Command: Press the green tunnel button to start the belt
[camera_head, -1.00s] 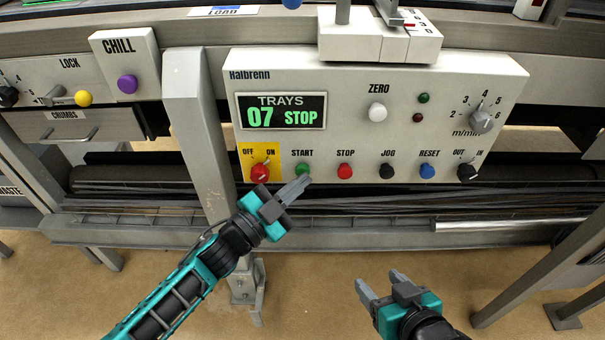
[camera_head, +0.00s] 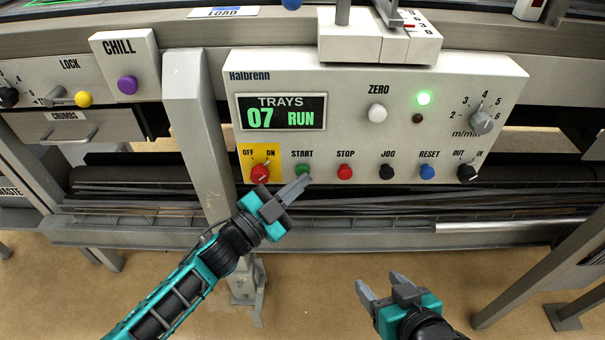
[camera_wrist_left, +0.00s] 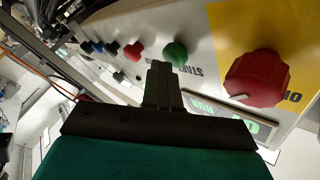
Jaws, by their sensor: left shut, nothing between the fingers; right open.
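The green START button (camera_head: 302,170) sits on the white Halbrenn control panel (camera_head: 330,84), between the red OFF/ON knob (camera_head: 260,173) and the red STOP button (camera_head: 344,171). My left gripper (camera_head: 304,181) is shut and empty, its tips at the lower edge of the green button. In the left wrist view the green button (camera_wrist_left: 175,53) shows just beyond the fingertips (camera_wrist_left: 160,66); I cannot tell whether they touch. The display (camera_head: 282,112) reads TRAYS 07 RUN, and a green lamp (camera_head: 424,98) is lit. My right gripper (camera_head: 380,283) is open and empty, low and right.
The black JOG (camera_head: 386,171) and blue RESET (camera_head: 427,172) buttons and the OUT/IN knob (camera_head: 467,173) continue the row to the right. A grey post (camera_head: 198,135) stands left of the panel. A grey rail (camera_head: 350,236) runs below. The floor in front is clear.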

